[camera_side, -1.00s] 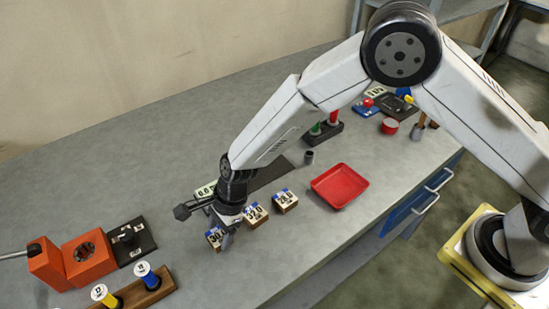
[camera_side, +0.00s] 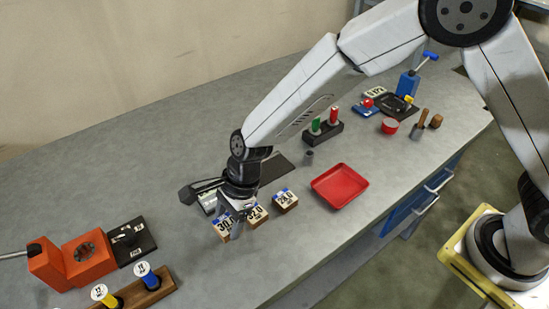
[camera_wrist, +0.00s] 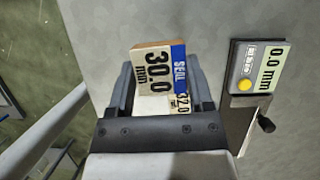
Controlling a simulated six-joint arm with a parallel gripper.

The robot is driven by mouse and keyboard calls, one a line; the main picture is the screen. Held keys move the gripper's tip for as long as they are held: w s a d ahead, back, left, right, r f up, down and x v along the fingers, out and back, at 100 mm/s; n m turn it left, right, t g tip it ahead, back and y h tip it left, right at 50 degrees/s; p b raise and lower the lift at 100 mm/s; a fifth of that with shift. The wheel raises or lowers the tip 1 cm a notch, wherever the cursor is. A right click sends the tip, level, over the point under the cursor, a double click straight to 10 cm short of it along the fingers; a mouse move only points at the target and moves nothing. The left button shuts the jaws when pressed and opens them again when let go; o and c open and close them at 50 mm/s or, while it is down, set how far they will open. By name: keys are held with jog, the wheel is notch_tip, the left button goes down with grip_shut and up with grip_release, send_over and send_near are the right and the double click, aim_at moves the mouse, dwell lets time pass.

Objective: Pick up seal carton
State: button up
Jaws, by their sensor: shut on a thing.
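A small seal carton marked 30.0 mm (camera_wrist: 157,70), with a blue SEAL band, sits between the fingers of my gripper (camera_wrist: 160,95) in the wrist view. In the side view my gripper (camera_side: 232,205) is shut on this carton (camera_side: 223,227), which appears tilted and raised above the bench. A second carton marked 32.0 (camera_side: 257,215) stands just to its right; part of it shows behind the held carton in the wrist view (camera_wrist: 182,103). A third carton (camera_side: 285,201) stands further right.
A gauge reading 0.0 mm (camera_wrist: 262,68) lies beside the cartons. A red tray (camera_side: 340,186) is to the right. Left are an orange block device (camera_side: 84,256), a black fixture (camera_side: 131,240) and a wooden rack with spools (camera_side: 147,290). The bench front is clear.

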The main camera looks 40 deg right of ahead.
jog(key=s+d+r, duration=0.6)
jog(key=s, duration=0.3)
jog(key=shift+s+r, duration=0.15)
jog(key=shift+r, duration=0.05)
jog(key=shift+d, duration=0.15)
dwell(0.5)
send_over(337, 190)
jog(key=d, duration=0.1)
jog(key=shift+d+f, duration=0.15)
jog(key=shift+f, duration=4.25)
jog(key=shift+f, duration=0.1)
jog(key=shift+f, duration=1.65)
jog(key=shift+f, duration=0.15)
